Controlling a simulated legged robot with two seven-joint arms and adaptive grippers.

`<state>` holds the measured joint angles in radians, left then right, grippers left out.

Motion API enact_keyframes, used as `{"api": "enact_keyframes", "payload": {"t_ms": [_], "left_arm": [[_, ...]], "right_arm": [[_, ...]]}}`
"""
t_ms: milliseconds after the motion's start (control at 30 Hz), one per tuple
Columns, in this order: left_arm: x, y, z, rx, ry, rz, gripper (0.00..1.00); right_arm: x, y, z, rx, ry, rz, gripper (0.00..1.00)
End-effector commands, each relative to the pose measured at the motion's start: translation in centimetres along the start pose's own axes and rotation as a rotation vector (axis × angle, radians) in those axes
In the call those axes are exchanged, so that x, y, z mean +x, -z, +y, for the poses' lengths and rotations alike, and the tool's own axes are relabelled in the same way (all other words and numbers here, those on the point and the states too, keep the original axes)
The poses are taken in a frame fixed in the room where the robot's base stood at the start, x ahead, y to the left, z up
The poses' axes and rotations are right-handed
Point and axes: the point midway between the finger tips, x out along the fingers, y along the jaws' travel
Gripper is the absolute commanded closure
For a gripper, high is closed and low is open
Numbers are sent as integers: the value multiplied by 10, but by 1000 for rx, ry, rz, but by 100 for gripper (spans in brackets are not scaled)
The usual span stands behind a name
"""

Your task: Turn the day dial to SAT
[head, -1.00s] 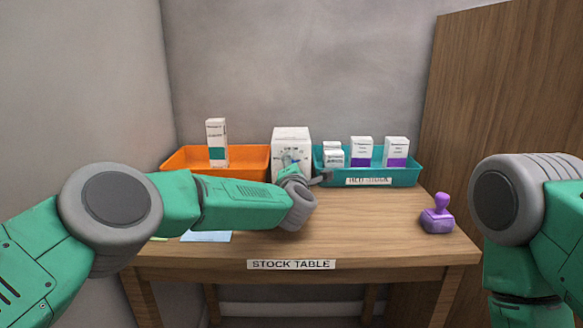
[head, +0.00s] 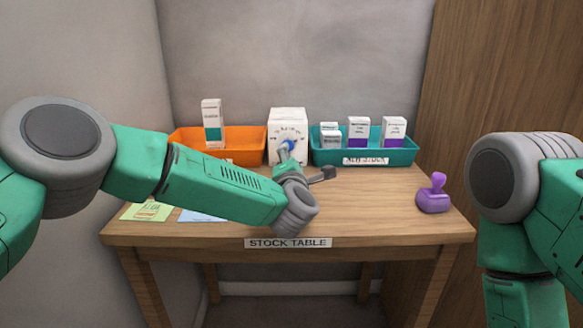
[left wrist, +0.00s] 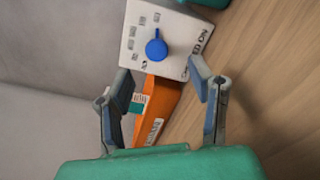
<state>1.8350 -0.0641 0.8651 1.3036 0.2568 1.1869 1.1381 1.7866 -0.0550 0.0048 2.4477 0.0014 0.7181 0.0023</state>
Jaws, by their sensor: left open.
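The white box (head: 288,116) stands upright at the back of the table, between two trays. Its front carries the blue day dial (head: 290,145), with small day marks around it that are too small to read surely. In the left wrist view the blue dial (left wrist: 156,49) sits on the white face (left wrist: 181,31), its narrow pointer toward the picture's top. My left gripper (head: 304,163) is open and empty in front of the box. In the left wrist view its fingertips (left wrist: 158,74) lie apart, either side of and below the dial, seemingly not touching it. My right gripper is out of view.
An orange tray (head: 185,147) with a carton (head: 211,122) stands left of the box. A teal tray (head: 402,157) with several cartons stands right. A purple stamp (head: 433,195) stands at right. Green (head: 147,212) and blue (head: 200,215) papers lie front left. The table's middle right is clear.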

Motion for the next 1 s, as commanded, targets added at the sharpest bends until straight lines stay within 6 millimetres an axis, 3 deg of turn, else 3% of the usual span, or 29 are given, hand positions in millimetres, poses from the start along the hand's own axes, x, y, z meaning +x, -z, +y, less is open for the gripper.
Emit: {"api": "enact_keyframes", "payload": {"t_ms": [100, 300, 667, 767, 1000], "left_arm": [[-18, 0, -1, 0, 2, -1, 52], [-34, -1, -1, 1, 2, 0, 52], [-35, -1, 0, 0, 1, 0, 52], [-35, -5, 7, 0, 1, 0, 52], [-36, -26, 46, 0, 0, 0, 52]], "right_arm": [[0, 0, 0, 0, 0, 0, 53], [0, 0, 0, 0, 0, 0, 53], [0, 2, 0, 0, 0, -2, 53], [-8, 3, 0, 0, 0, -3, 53], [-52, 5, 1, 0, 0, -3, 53]]}}
